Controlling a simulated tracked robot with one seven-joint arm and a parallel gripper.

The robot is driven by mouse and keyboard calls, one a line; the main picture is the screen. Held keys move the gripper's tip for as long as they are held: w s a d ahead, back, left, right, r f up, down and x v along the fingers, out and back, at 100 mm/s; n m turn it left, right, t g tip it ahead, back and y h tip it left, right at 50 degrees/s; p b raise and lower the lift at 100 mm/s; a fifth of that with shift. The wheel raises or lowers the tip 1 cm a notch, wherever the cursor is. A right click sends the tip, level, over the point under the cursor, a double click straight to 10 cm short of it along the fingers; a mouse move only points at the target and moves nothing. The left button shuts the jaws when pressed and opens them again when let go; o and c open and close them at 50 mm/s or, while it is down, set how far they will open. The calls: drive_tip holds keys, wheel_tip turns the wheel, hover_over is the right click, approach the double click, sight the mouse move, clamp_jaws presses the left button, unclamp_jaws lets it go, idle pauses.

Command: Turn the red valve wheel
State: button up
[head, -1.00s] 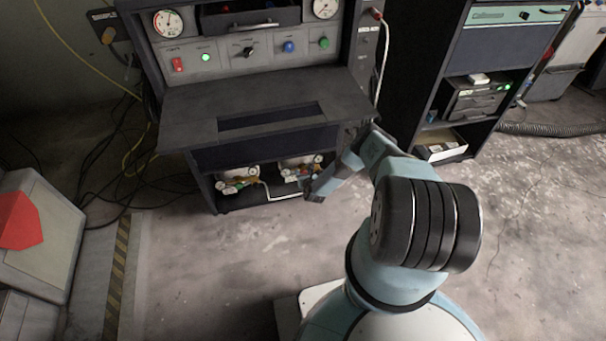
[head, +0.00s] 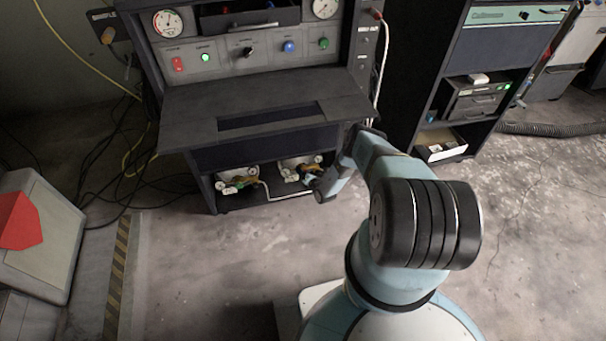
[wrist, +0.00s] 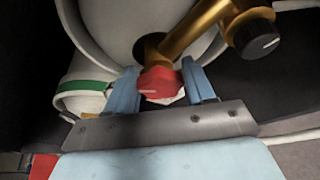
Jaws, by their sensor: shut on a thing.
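The red valve wheel (wrist: 160,84) sits at the end of a brass pipe (wrist: 190,32) in the wrist view, in front of a pale round tank (wrist: 100,22). My gripper (wrist: 162,88) has its two blue fingers on either side of the wheel and is shut on it. In the head view, my gripper (head: 314,180) reaches into the lower shelf of the dark console (head: 250,105), at the right-hand tank (head: 290,163). The wheel cannot be made out there.
A black knob (wrist: 251,33) sits on the brass fitting, right of the wheel. A pale pipe (head: 285,196) runs along the lower shelf, and a second tank (head: 232,180) stands at left. The console's worktop overhangs the shelf. The floor in front is clear.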

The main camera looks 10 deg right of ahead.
drive_tip(key=shift+d+m+y, duration=0.2)
drive_tip(key=shift+m+y, duration=0.1)
drive_tip(key=shift+m, duration=0.3)
drive_tip(key=shift+d+m, duration=0.2)
drive_tip(key=shift+m, duration=0.1)
drive_tip(key=o, duration=1)
drive_tip(key=shift+a, duration=0.1)
drive_tip(key=shift+c, duration=0.2)
drive_tip(key=shift+a, duration=0.1)
